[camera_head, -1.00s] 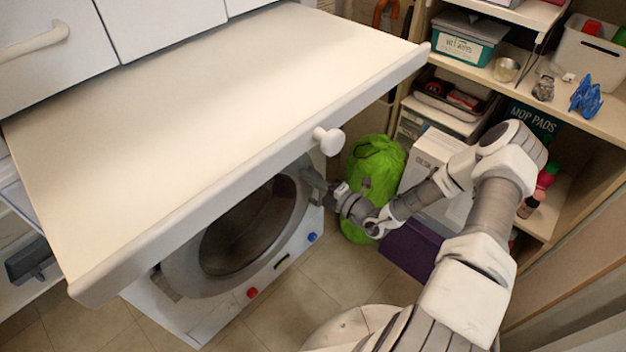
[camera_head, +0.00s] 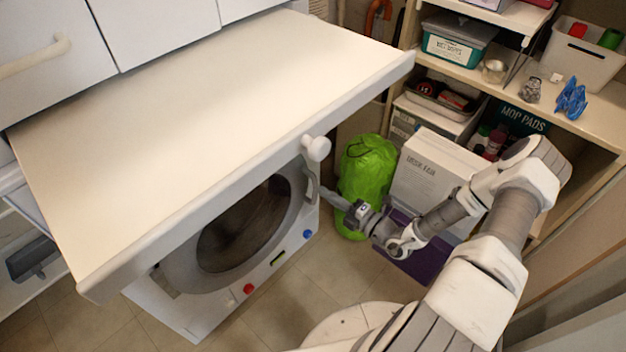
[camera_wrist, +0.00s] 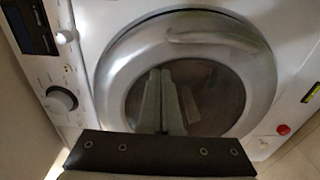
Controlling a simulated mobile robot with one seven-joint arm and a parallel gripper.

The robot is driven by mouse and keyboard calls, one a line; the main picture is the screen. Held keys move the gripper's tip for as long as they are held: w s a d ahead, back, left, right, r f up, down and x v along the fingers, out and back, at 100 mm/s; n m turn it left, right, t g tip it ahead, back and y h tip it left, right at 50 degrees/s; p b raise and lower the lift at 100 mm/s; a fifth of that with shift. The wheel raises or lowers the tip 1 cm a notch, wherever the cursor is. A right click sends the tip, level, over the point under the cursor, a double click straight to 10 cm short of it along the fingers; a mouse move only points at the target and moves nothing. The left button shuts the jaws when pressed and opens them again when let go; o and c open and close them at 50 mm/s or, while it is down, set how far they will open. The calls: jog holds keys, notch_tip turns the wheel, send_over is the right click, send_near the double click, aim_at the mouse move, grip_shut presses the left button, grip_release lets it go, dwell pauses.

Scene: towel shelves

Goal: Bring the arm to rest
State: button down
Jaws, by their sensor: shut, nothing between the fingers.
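My gripper (camera_head: 330,196) is in front of the right side of the washing machine (camera_head: 186,312), close to its round door (camera_head: 207,281). In the wrist view my gripper (camera_wrist: 161,75) has its two fingers together with nothing between them, pointing at the door glass. The door (camera_wrist: 112,75) is closed, with its handle (camera_wrist: 215,38) at the top of the ring in that view. My arm reaches from the lower right of the head view, bent at the elbow. A gap shows between the fingertips and the door in the head view; in the wrist view the distance cannot be told.
A green bag (camera_head: 366,175), a white box (camera_head: 425,170) and a purple item (camera_head: 410,262) stand behind my arm. Shelves (camera_head: 600,118) with bins are at the right. Floor (camera_head: 265,320) is clear in front.

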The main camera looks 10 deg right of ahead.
jog(key=shift+p+v, duration=0.3)
jog(key=shift+v, duration=2)
jog(key=shift+a, duration=0.1)
